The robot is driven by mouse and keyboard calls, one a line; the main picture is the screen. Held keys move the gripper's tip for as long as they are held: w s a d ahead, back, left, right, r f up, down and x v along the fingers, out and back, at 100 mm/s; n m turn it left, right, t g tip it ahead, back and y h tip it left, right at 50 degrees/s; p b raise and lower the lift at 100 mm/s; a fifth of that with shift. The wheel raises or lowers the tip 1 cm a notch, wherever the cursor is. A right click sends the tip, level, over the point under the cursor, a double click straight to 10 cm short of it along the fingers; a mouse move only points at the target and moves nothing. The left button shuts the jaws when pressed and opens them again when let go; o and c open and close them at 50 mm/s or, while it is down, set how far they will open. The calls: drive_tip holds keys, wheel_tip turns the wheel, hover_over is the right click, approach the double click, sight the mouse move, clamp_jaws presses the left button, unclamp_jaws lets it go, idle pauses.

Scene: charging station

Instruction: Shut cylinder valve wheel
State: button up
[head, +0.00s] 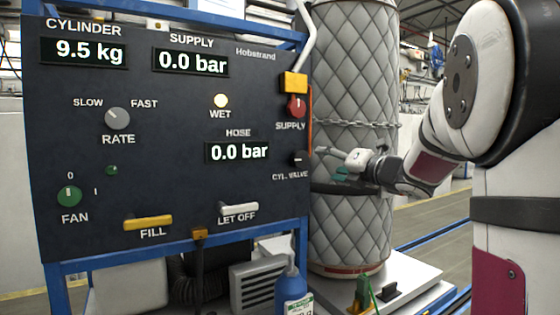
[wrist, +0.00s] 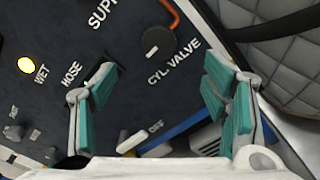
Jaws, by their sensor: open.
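The cylinder valve wheel (head: 298,159) is a small black knob with a pale mark, at the right edge of the dark panel, above the label CYL. VALVE. In the wrist view the wheel (wrist: 158,43) lies ahead of the fingertips, near the top middle. My gripper (head: 330,172) is to the right of the wheel in the head view, in front of the quilted cylinder. In the wrist view my gripper (wrist: 160,80) has its teal-padded fingers wide apart with nothing between them. The wheel is apart from both fingers.
The panel (head: 150,195) carries a red SUPPLY knob (head: 296,106) above the wheel, a yellow FILL handle (head: 148,222) and a white LET OFF handle (head: 238,209). The hose display reads 0.0 bar. The quilted cylinder (head: 352,75) with a chain stands close on the right.

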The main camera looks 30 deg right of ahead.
sight(303, 158)
drive_tip(key=w, duration=1.3)
drive_tip(key=shift+w+a+p, duration=0.1)
drive_tip(key=shift+a+p, duration=0.2)
drive_tip(key=shift+p, duration=0.1)
drive_tip(key=c, duration=1.2)
